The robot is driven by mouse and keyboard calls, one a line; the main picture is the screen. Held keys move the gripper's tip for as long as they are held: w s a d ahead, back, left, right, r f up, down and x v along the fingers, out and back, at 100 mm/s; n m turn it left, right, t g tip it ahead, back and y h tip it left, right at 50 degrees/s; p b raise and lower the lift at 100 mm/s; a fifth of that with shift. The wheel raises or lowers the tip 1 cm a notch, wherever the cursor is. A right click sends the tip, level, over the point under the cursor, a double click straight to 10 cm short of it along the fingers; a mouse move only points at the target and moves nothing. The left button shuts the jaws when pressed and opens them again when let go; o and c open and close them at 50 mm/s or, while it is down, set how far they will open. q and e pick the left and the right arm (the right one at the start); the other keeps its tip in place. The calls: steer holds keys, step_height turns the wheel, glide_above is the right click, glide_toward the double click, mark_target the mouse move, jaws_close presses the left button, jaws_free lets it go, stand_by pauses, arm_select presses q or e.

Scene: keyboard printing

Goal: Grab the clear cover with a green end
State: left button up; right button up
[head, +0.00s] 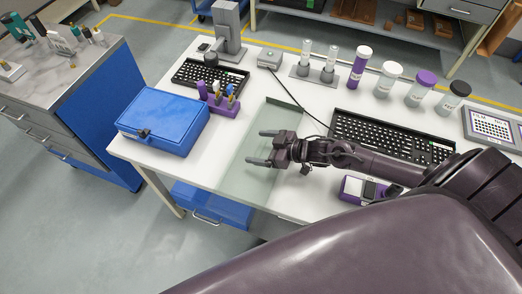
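The clear cover (236,178) is a long, see-through, greenish panel lying on the white table, reaching the front edge. Its darker green end (287,104) is at the far side. My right gripper (258,147) reaches in from the right over the cover's middle. Its two fingers are spread, with nothing visible between them. I cannot tell whether the fingers touch the cover. The gripper and wrist hide part of the cover's right side. My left gripper is not in view.
A blue case (165,122) stands left of the cover, with a purple tool holder (218,104) behind it. A black keyboard (385,134) lies to the right, beyond my arm. Several capped jars line the back right. A purple-and-white device (356,187) sits near the front edge.

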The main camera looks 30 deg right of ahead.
steer(key=c, duration=0.9)
steer(key=shift+c, duration=0.3)
steer(key=shift+r, duration=0.2)
